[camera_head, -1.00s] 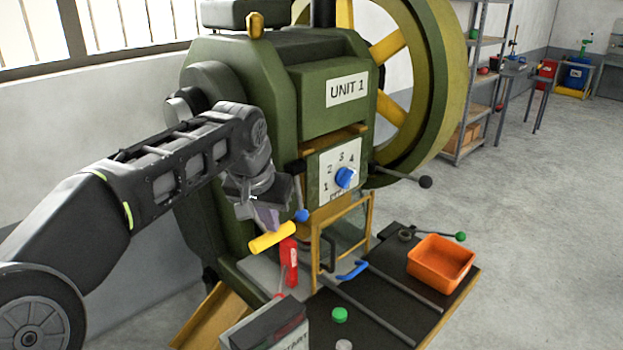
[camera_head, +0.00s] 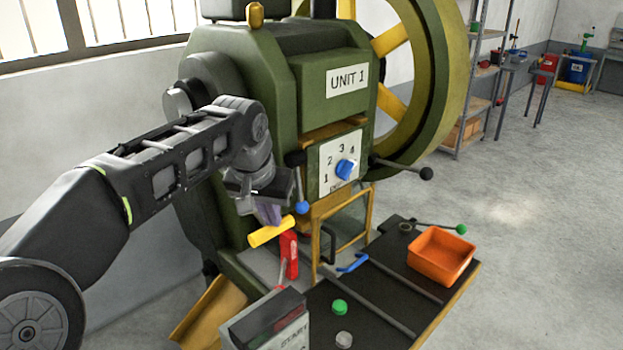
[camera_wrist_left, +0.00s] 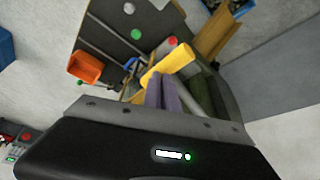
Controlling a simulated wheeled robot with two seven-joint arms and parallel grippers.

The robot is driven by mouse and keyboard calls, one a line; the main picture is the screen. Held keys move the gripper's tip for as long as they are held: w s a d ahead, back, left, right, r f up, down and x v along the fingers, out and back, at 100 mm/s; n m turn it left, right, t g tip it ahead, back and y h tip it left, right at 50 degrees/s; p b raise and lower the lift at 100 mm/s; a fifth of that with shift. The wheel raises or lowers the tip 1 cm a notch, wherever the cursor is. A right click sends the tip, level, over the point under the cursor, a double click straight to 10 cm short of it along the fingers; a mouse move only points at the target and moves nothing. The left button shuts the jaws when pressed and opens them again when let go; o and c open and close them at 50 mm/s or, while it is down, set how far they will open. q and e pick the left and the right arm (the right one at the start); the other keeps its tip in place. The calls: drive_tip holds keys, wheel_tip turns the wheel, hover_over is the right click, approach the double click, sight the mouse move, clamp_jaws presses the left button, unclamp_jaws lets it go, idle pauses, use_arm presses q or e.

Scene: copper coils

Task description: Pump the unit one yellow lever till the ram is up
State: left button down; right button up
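The yellow lever handle (camera_head: 271,232) stands out at the front of the green machine labelled UNIT 1 (camera_head: 347,80), beside a red cylinder (camera_head: 290,256). My left gripper (camera_head: 268,214) is right above the handle, fingertips down. In the left wrist view, its two purple-grey fingers (camera_wrist_left: 165,95) lie close together, with tips at the near edge of the yellow handle (camera_wrist_left: 172,64). They appear shut and against the handle, not around it. The exact contact is hard to tell. A ram is not clearly identifiable. My right gripper is not in view.
A dial panel (camera_head: 333,177) with a blue knob sits on the machine's front, above a yellow-framed guard (camera_head: 371,212). An orange bin (camera_head: 440,256) stands on the dark table at right. A START box (camera_head: 265,322) is at the front.

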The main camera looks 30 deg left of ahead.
sight(268, 230)
use_arm(q)
drive_tip(key=shift+f, duration=0.15)
drive_tip(key=f+b, duration=0.1)
drive_tip(key=f, duration=0.1)
drive_tip(key=a+f+b, duration=0.1)
drive_tip(key=f+b, duration=0.1)
drive_tip(key=shift+w+a+f, duration=0.1)
drive_tip(key=shift+w+a, duration=0.1)
drive_tip(key=shift+w+a+f, duration=0.1)
drive_tip(key=shift+a+f, duration=0.15)
drive_tip(key=shift+f, duration=0.3)
drive_tip(key=shift+f+b, duration=0.15)
drive_tip(key=shift+b, duration=0.2)
